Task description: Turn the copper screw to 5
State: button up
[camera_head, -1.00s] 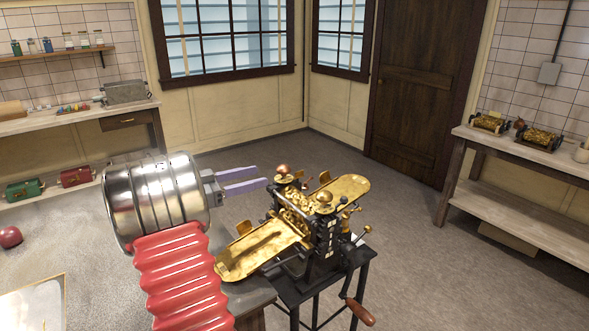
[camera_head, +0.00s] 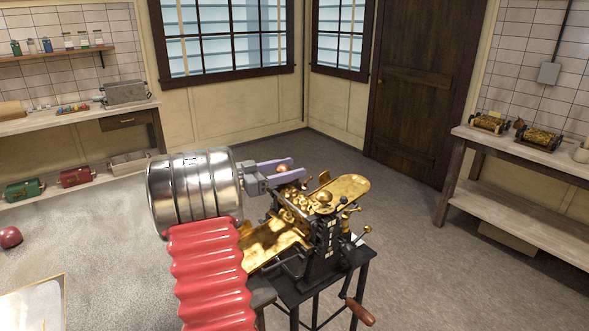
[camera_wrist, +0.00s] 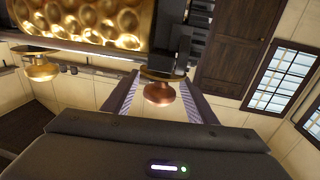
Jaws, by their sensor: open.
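The drop roller machine (camera_head: 318,240) stands on a black stand, with a brass tray sloping out on each side. The copper screw (camera_wrist: 158,94) has a round copper knob. In the wrist view it shows between the two open fingers of my gripper (camera_wrist: 158,88), apart from both. In the head view my gripper (camera_head: 297,167) is at the machine's top, and the fingers partly hide the copper knob (camera_head: 283,169). A brass knob (camera_head: 324,198) tops the other screw; it also shows at left in the wrist view (camera_wrist: 40,70). I cannot read any scale number.
The crank handle (camera_head: 359,312) juts out at the machine's lower front. A small ball-ended lever (camera_head: 366,230) sticks out at its right. A bench (camera_head: 525,145) with other rollers stands at the right wall. The floor between is clear.

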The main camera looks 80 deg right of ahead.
jog(key=shift+x, duration=1.05)
jog(key=shift+c, duration=0.6)
